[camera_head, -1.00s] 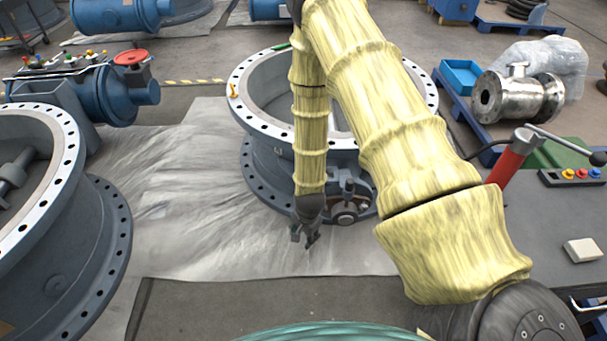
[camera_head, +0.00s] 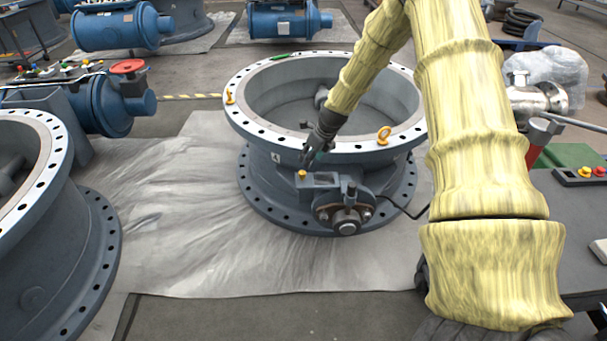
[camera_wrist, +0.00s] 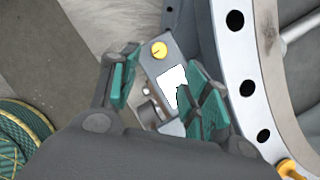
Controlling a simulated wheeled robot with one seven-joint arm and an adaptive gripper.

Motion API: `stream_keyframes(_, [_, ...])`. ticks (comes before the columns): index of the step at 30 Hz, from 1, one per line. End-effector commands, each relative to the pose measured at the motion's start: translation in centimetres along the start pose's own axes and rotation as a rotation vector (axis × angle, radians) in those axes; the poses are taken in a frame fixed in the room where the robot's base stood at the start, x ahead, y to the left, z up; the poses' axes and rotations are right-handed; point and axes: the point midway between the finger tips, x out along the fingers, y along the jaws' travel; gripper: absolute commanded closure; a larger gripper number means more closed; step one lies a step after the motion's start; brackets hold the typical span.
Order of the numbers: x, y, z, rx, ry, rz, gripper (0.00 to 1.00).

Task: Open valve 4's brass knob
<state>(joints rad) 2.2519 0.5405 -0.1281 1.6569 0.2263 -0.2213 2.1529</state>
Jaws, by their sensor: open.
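The grey valve marked 4 (camera_head: 262,190) stands upright on a pale sheet, with a wide flanged ring on top. Its brass knob (camera_head: 302,174) sits on a small box on the valve's near side, and shows in the wrist view (camera_wrist: 159,49) as a yellow disc with a dark slot. My gripper (camera_head: 309,160) is just above the box, close to the knob but apart from it. In the wrist view its teal-padded fingers (camera_wrist: 158,92) are spread and empty. The knob shows beyond the gap between them.
The valve's bolted flange rim (camera_wrist: 246,88) runs close to the right of my fingers, with a yellow lifting eye (camera_wrist: 288,168) on it. An actuator hub (camera_head: 345,222) with a cable sits below the box. Another large valve (camera_head: 50,240) stands left; bare sheet lies between.

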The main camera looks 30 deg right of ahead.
Motion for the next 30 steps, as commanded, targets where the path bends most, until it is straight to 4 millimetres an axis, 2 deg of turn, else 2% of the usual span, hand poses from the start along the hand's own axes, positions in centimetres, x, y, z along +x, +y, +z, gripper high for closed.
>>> stream_keyframes(18, [8.4,0.0,-0.1,-0.004,0.001,-0.001,0.53])
stream_keyframes(24, [9.8,0.1,-0.1,-0.004,0.001,-0.001,0.53])
stream_keyframes(30, [10.2,0.1,0.0,-0.004,0.001,-0.001,0.53])
